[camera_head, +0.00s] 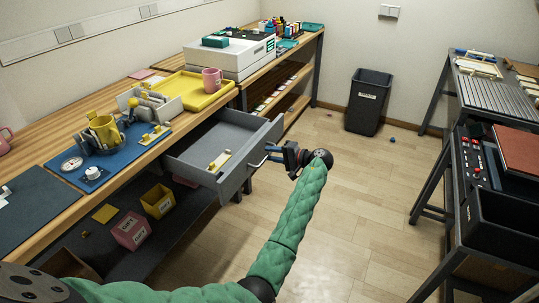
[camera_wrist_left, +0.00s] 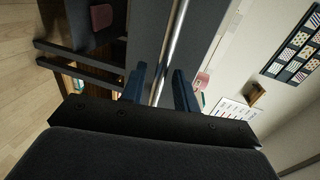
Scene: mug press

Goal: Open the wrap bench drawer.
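The grey wrap bench drawer (camera_head: 225,140) stands pulled out from under the wooden bench top, its inside showing. A small yellow and white item (camera_head: 219,161) lies in it. The drawer's bar handle (camera_head: 258,160) is on its front panel. My left gripper (camera_head: 273,153) is at the handle, in front of the panel. In the left wrist view, the silver handle bar (camera_wrist_left: 172,45) runs between the blue fingers of my left gripper (camera_wrist_left: 160,88), with gaps visible on both sides, so the fingers look open around it. My right gripper is not in view.
Boxes sit on the shelf below. A black bin (camera_head: 368,103) stands at the back. The floor (camera_head: 345,200) right of the drawer is clear.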

